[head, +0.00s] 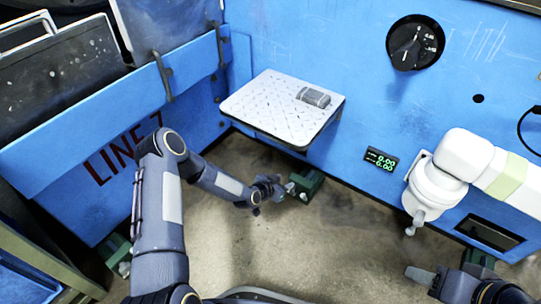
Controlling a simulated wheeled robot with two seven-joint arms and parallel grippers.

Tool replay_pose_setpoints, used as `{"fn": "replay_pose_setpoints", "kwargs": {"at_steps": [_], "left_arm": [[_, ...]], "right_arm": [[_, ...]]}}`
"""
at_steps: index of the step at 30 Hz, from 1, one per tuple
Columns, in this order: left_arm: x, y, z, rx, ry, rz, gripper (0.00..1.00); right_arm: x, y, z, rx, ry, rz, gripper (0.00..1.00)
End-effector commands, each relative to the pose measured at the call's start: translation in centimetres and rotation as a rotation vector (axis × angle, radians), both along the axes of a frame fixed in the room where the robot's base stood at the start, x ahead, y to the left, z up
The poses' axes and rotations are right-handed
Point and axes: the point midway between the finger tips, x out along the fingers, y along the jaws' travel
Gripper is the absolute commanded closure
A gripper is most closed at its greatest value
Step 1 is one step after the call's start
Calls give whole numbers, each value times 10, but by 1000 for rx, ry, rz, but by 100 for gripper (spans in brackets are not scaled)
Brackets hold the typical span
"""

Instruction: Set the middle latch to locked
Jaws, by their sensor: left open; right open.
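Three dark green blocks with grey metal parts sit low in the head view; I take them for the latches. The middle one (308,185) is at the foot of the blue wall, below the shelf. My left gripper (272,190) is open just left of it, close to its grey metal part. I cannot tell whether they touch, nor how the latch is set. Another green block (118,252) is at the lower left, partly cut off by my arm. A third (478,258) is at the lower right, mostly hidden. My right gripper (422,277) is open and empty near the bottom right.
A white shelf (265,105) holding a grey part (313,97) juts out above the middle block. A white jointed arm (440,185) hangs at the right. The wall carries a black dial (415,42) and a green-lit display (381,159). The floor (330,235) between my grippers is clear.

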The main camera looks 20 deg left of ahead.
Motion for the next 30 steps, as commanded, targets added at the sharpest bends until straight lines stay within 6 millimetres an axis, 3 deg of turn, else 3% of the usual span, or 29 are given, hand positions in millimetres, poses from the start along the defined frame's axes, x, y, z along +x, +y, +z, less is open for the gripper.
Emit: {"fn": "replay_pose_setpoints", "kwargs": {"at_steps": [3, 18, 24, 30], "left_arm": [[2, 8, 27, 14, 19, -8, 56], [-7, 37, 117, 59, 115, -9, 56], [-12, 43, 136, 67, 138, -4, 56], [-14, 44, 140, 68, 146, -3, 56]], "right_arm": [[0, 0, 5, 0, 0, 0, 56], [0, 0, 17, 0, 0, 0, 56], [0, 0, 19, 0, 0, 0, 56], [0, 0, 19, 0, 0, 0, 56]]}}
